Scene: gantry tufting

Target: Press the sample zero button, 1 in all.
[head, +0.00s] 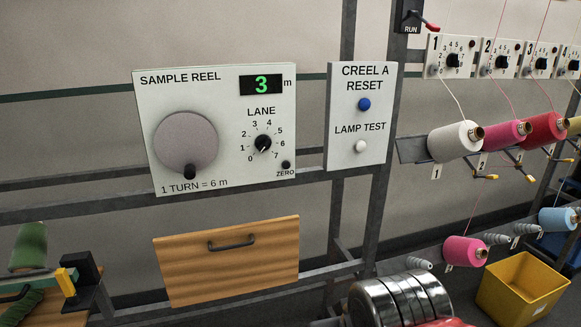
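The sample reel panel (215,180) is a white plate on a grey frame in the head view. Its zero button (286,165) is a small dark round button at the lower right, above the word ZERO. The green display (261,85) at its top right reads 3, with m beside it. A large grey crank disc (186,143) is on the left, its dark handle (190,172) at the bottom. The black lane knob (263,143) sits in a ring of numbers 0 to 7; its setting is too small to tell. My gripper is not in view.
Right of the panel, another plate (345,155) carries a blue creel reset button (364,104) and a white lamp test button (361,146). A wooden drawer (228,262) is below. Yarn cones, a yellow bin (522,287) and banded metal cylinders (390,302) are at right.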

